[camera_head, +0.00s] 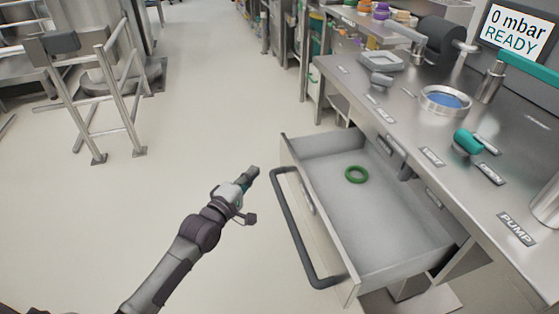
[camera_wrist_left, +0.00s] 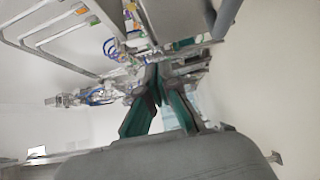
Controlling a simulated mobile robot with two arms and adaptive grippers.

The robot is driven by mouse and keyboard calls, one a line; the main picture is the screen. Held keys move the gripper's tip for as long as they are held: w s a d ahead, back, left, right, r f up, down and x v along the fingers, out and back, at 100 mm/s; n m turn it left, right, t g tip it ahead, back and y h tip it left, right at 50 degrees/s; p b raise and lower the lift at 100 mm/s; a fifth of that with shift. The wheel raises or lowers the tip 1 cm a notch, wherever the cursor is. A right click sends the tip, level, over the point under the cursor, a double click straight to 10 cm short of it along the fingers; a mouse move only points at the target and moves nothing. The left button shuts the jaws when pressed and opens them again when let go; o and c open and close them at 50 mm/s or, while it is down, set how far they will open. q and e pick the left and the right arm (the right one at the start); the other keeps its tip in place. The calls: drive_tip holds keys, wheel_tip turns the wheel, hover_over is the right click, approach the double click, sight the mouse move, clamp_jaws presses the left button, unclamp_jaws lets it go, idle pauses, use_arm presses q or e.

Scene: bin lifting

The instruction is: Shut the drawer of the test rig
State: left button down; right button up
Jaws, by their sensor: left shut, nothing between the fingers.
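The drawer (camera_head: 372,270) of the test rig stands open in the head view, pulled out to the left from under the steel worktop. A dark bar handle (camera_head: 291,236) runs along its front panel. A green ring (camera_head: 356,174) lies inside the drawer. My left gripper (camera_head: 254,172) is shut and empty, just left of the drawer's far front corner and apart from the handle, as far as I can tell. In the left wrist view its green-lined fingers (camera_wrist_left: 158,92) are close together. My right gripper is not in view.
The worktop (camera_head: 405,100) carries a blue round port (camera_head: 445,98), a teal-handled valve (camera_head: 468,141) and label plates. A display (camera_head: 512,30) reads "0 mbar READY". A metal step frame (camera_head: 105,95) stands at the left. The floor (camera_head: 200,120) between is clear.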

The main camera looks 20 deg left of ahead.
use_arm(q)
drive_tip(key=b, duration=0.2)
approach(286, 148)
drive_tip(key=w+a, duration=0.2)
drive_tip(key=w, duration=0.2)
drive_tip(key=shift+w+d+f, duration=0.15)
drive_tip(key=shift+w+d, duration=0.5)
drive_tip(key=shift+d, duration=0.3)
drive_tip(key=shift+w+d, duration=0.4)
drive_tip(key=shift+d, duration=0.25)
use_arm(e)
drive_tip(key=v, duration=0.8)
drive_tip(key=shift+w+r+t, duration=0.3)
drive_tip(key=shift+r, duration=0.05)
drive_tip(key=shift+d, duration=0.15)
